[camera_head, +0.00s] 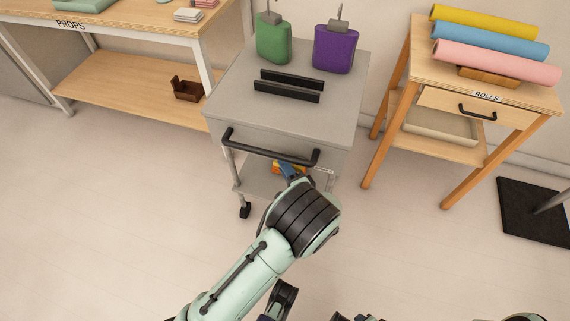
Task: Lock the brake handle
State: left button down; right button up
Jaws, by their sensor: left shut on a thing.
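The grey cart (228,92) stands in the middle, with a black push bar (270,153) across its front. My left gripper (288,170) is at the cart's front, just below the right part of the push bar and beside a small white label (323,170). It is shut on the brake handle, which is mostly hidden behind the gripper and wrist, so I cannot tell its angle. My right gripper does not show clearly.
Green (273,40) and purple (334,49) canisters and two black bars (288,87) are on the cart. A props table (130,75) stands left. A rolls table (415,60) with coloured rolls stands right. The floor in front is clear.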

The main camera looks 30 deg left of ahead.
pick_arm(q)
jog(key=shift+w+d+f+n+g+h+b, duration=0.15)
jog(key=shift+f+n+h+b, duration=0.15)
jog(key=shift+n+h, duration=0.35)
jog(key=shift+s+d+f+n+g+h+b, duration=0.15)
jog(key=shift+f+n+h+b, duration=0.25)
jog(key=shift+h, duration=0.5)
jog(key=shift+w+d+f+n+g+h+b, duration=0.15)
jog(key=shift+f+n+h, duration=0.1)
jog(key=shift+n+h, duration=0.45)
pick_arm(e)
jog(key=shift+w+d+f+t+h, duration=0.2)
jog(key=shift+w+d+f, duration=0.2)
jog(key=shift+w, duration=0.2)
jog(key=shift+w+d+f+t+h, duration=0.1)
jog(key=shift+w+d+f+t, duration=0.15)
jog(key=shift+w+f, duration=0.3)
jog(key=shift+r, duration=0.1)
pick_arm(q)
jog(key=c, duration=1.3)
grip_release()
